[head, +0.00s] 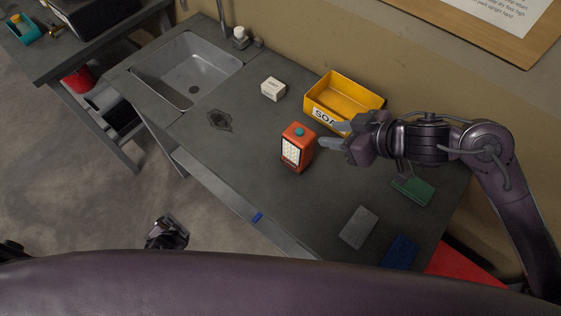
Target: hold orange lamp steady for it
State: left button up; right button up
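The orange lamp (306,134) stands upright on the grey worktop. It has a white light panel on its front and a teal knob on top. My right gripper (328,135) reaches in from the right, just beside the lamp. Its two fingers are spread apart and point at the lamp, with nothing seen between them. Whether a fingertip touches the lamp I cannot tell. My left gripper (172,226) is low at the left, over the floor in front of the worktop. It is small and partly hidden, and its fingers do not show clearly.
A yellow soap bin (366,97) stands behind my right gripper. A small white box (273,89) and a sink (187,68) lie further left. A green sponge (413,190), a grey pad (359,227) and a blue cloth (399,251) lie at the right. The worktop left of the lamp is mostly clear.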

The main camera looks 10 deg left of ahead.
aim_at(291, 157)
pick_arm(q)
jog(key=w+a+r+m+t+h, duration=0.1)
jog(key=w+r+m+t+h, duration=0.35)
jog(key=w+r, duration=1.25)
jog(key=d+r+m+g+h, duration=0.1)
jog(key=d+r+m+h, duration=0.35)
jog(key=d+r, duration=0.55)
jog(key=s+d+n, duration=0.1)
jog(key=d, duration=0.3)
jog(key=s+d+r+n+h, duration=0.1)
jog(key=d, duration=0.3)
jog(key=s+d+r+n+h, duration=0.1)
jog(key=d, duration=0.4)
jog(key=shift+n+t, duration=0.25)
jog(key=shift+n, duration=0.05)
jog(key=d+r+n, duration=0.1)
jog(key=d, duration=0.3)
jog(key=s+d+r+n+t, duration=0.1)
jog(key=d+n, duration=0.1)
jog(key=d, duration=0.3)
jog(key=s+d+r+n, duration=0.1)
jog(key=d, duration=0.3)
jog(key=shift+s+d+n+t, duration=0.2)
jog(key=shift+n+t, duration=0.2)
jog(key=shift+d, duration=0.25)
jog(key=x, duration=0.7)
jog(key=shift+w+d+f, duration=0.15)
jog(key=shift+w, duration=0.1)
